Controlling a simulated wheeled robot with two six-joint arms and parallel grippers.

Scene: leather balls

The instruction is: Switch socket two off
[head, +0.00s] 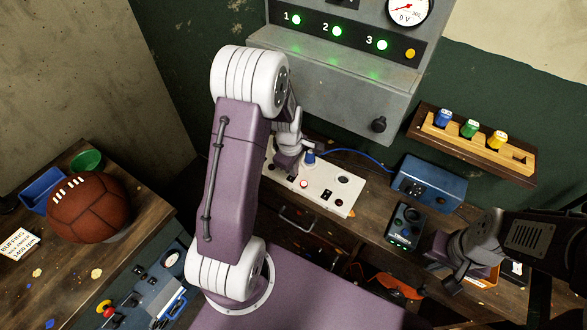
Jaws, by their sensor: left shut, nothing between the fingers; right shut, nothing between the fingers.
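A white socket panel (315,187) lies on the bench in the middle of the head view. The switch positions are too small to tell. My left gripper (287,160) is shut and empty over the panel's left part, and hides some of it. My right gripper (453,284) is shut and empty at the lower right, away from the panel. On the grey cabinet (340,85), the green lamps 1, 2 and 3 (382,45) are all lit.
A blue cable runs from the plug to a blue box (428,183). A dark control box (406,227) stands between the panel and my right gripper. A rack (470,145) with three coloured pieces hangs on the wall. A brown ball (90,208) is on the left table.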

